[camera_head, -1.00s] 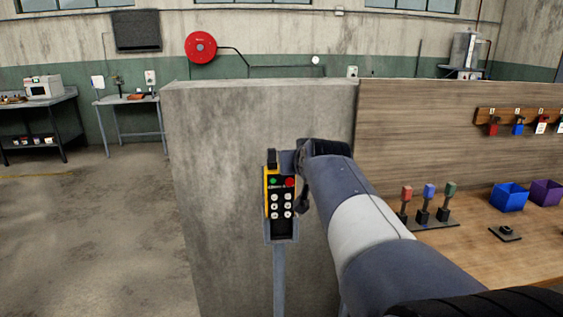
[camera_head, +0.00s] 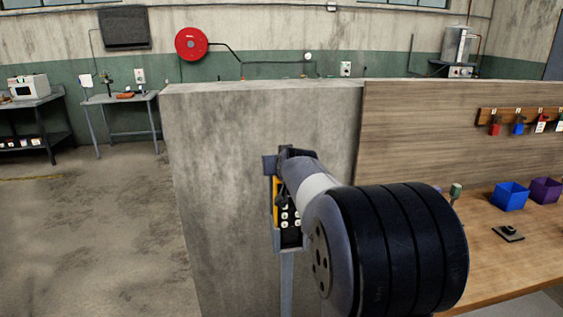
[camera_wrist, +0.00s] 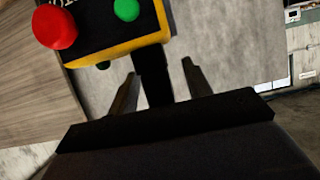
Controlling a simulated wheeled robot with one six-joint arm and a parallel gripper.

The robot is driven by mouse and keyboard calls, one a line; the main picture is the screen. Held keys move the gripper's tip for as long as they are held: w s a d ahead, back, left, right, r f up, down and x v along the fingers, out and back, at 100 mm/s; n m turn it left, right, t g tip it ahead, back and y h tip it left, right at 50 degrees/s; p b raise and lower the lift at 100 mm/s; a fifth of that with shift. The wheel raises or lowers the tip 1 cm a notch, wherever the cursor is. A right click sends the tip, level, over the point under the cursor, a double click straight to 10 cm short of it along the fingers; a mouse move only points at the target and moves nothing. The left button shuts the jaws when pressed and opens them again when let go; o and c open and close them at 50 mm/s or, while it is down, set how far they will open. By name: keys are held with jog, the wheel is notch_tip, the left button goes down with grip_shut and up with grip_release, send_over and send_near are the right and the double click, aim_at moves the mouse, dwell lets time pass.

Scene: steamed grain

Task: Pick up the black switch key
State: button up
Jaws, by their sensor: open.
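The black switch key (camera_wrist: 153,80) shows in the wrist view as a dark upright piece at the edge of the yellow-and-black control box (camera_wrist: 118,35). My gripper (camera_wrist: 158,68) is open, with one finger on each side of the key; I cannot tell whether either touches it. In the head view the control box (camera_head: 289,218) stands on a grey post, partly covered by my arm. My gripper (camera_head: 272,165) is at the box's top there, and the key is hidden.
The box carries a red button (camera_wrist: 54,27) and a green button (camera_wrist: 126,9). A concrete wall (camera_head: 220,190) stands close behind it. On the right is a wooden bench with a blue bin (camera_head: 510,197) and a purple bin (camera_head: 545,190). Open floor lies at left.

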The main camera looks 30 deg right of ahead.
jog(key=shift+w+d+f, duration=0.1)
jog(key=shift+w, duration=0.15)
grip_shut()
dwell(0.4)
